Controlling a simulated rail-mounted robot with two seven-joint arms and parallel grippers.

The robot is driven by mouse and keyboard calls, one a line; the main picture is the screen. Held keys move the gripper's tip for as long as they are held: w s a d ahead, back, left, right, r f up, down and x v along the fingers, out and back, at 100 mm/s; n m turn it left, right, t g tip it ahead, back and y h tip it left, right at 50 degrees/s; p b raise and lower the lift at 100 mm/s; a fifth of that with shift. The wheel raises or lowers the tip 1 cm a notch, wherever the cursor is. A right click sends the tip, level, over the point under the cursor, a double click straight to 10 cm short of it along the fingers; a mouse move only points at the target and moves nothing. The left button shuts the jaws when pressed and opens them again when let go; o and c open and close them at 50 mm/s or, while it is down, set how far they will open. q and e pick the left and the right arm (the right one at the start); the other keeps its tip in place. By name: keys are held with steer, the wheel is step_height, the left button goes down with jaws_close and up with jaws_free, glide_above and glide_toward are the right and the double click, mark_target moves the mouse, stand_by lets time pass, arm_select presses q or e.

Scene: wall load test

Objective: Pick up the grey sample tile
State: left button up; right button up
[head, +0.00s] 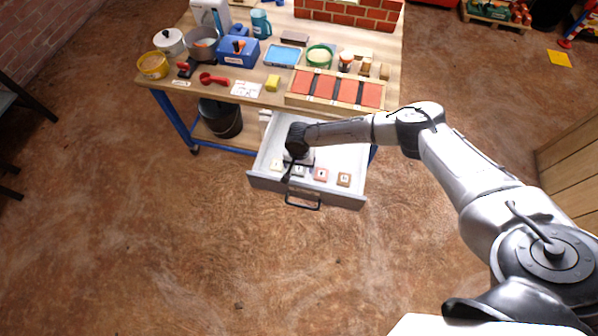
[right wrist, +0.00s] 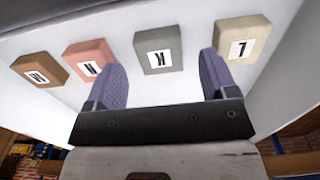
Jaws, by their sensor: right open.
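The grey sample tile (right wrist: 160,42) lies in the white open drawer, with a dark mark on a white label. In the head view it (head: 299,172) is partly hidden by my right gripper. My right gripper (right wrist: 160,66) is open and empty, pointing down into the drawer. In the right wrist view the grey tile appears between its two purplish fingers, near the tips. I cannot tell whether the fingers touch it. A beige tile (right wrist: 242,45) lies on one side; a pink tile (right wrist: 90,64) and a brown tile (right wrist: 35,69) lie on the other. My left gripper is not in view.
The drawer front (head: 335,198) has a dark handle (head: 303,204); its walls surround the tiles closely. The workbench top above holds a framed row of red tiles (head: 335,89), a blue tray (head: 281,55) and several tools. A dark bucket (head: 220,118) stands below. The drawer's rear right is clear.

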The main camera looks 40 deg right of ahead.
mark_target(299, 170)
steer(key=shift+f+b, duration=0.4)
steer(key=shift+f, duration=0.75)
steer(key=c, duration=1)
